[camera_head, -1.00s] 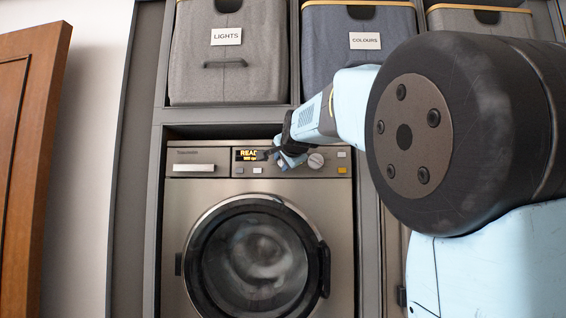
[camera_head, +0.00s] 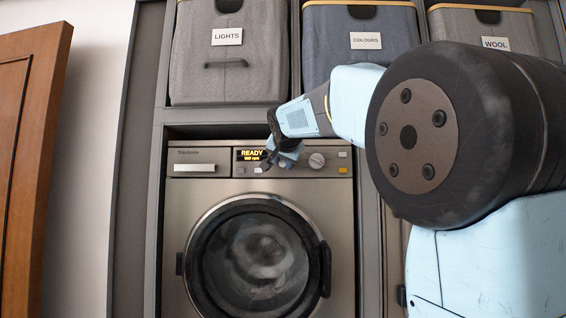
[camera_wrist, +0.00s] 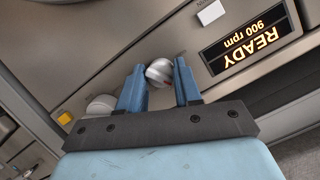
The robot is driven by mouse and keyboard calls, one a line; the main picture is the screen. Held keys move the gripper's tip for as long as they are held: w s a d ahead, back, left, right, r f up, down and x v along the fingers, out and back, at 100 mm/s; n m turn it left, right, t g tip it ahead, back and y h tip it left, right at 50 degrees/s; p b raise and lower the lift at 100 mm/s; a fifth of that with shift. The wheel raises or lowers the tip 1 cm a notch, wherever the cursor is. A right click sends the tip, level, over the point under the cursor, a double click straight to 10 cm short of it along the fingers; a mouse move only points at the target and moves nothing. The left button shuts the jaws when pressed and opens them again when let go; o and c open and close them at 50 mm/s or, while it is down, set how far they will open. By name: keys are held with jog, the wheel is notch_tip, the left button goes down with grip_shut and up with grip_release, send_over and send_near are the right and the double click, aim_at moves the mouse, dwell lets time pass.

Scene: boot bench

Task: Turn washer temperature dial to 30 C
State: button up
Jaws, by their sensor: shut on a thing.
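The washer (camera_head: 180,215) has a control panel along its top, with a lit display (camera_head: 250,154) reading READY and 900 rpm. In the wrist view, a round silver dial (camera_wrist: 158,72) sits between the two blue fingertips of my gripper (camera_wrist: 160,82), which is shut on it. A second round knob (camera_wrist: 100,104) lies beside the left finger; it also shows in the head view (camera_head: 316,160). My gripper hides the held dial in the head view. I cannot read any temperature marks or the dial's setting.
The display (camera_wrist: 245,42) and a white button (camera_wrist: 210,12) are close to the right finger. A yellow button (camera_wrist: 65,118) is beyond the second knob. The round washer door (camera_head: 255,262) is closed below the panel. Fabric bins labelled LIGHTS (camera_head: 228,60) and COLOURS (camera_head: 362,65) sit above.

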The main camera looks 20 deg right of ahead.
jog(key=shift+f+n+h, duration=0.1)
jog(key=shift+n+h, duration=0.5)
jog(key=shift+n, duration=0.6)
jog(key=shift+g, duration=0.3)
jog(key=o, duration=1)
jog(key=v, duration=1.3)
jog(key=shift+s+a, duration=0.25)
jog(key=shift+s, duration=0.05)
